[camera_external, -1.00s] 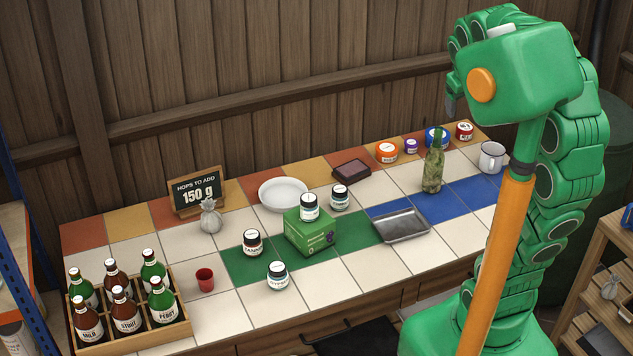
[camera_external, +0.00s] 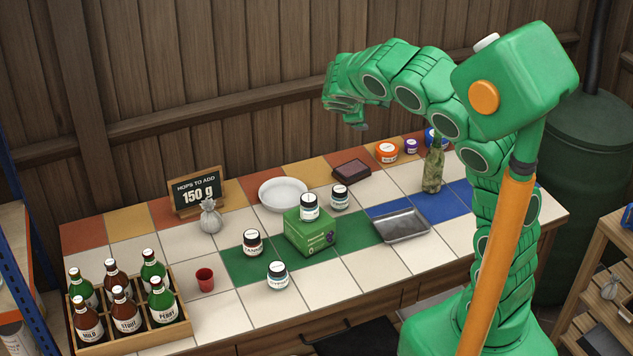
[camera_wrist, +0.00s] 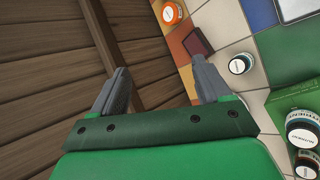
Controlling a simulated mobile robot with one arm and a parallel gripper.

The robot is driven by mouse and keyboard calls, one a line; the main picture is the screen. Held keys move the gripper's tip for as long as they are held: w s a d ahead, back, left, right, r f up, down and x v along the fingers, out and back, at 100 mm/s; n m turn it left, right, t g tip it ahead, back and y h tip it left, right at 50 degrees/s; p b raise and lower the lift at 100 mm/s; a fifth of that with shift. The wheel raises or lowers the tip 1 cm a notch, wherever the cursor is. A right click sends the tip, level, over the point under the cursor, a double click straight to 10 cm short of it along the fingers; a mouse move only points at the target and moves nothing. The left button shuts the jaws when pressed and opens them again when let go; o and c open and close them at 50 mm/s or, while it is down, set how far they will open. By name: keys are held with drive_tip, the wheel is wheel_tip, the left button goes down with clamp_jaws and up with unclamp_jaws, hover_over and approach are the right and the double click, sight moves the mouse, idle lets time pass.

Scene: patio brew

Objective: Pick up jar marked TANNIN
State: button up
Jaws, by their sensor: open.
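The jar marked TANNIN (camera_external: 252,243), with a white label and dark lid edge, stands upright on green tiles left of a green box (camera_external: 312,236). A similar jar (camera_external: 278,276) stands in front of it, another (camera_external: 309,207) stands on the box, and one (camera_external: 340,197) is behind the box. My gripper (camera_external: 346,112) is raised high above the rear of the counter, well away from the TANNIN jar. In the wrist view my gripper (camera_wrist: 161,72) is open with nothing between its fingers. Jars show at right there; I cannot tell TANNIN among them.
A bottle crate (camera_external: 130,318), red cup (camera_external: 205,279), grey sack (camera_external: 210,216) and chalkboard (camera_external: 197,192) stand at left. A white bowl (camera_external: 283,194), metal tray (camera_external: 401,226) and green bottle (camera_external: 433,165) stand further right. The wooden wall is close behind.

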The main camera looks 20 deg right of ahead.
drive_tip(key=a+f+n+t, duration=0.2)
drive_tip(key=a+f+n, duration=0.45)
drive_tip(key=a, duration=0.45)
drive_tip(key=n+t+y, duration=0.3)
drive_tip(key=n+y, duration=0.2)
drive_tip(key=n, duration=1)
approach(252, 238)
drive_tip(key=x, duration=0.4)
drive_tip(key=shift+s+a+f, duration=0.15)
drive_tip(key=shift+a+f, duration=0.1)
drive_tip(key=shift+a, duration=0.05)
drive_tip(key=shift+d+r+x, duration=0.1)
drive_tip(key=shift+d+x, duration=0.05)
drive_tip(key=shift+x, duration=1.75)
drive_tip(key=shift+d+r+x, duration=0.15)
drive_tip(key=shift+x, duration=1.8)
drive_tip(key=shift+c, duration=0.2)
drive_tip(key=c, duration=1.1)
drive_tip(key=shift+r, duration=0.1)
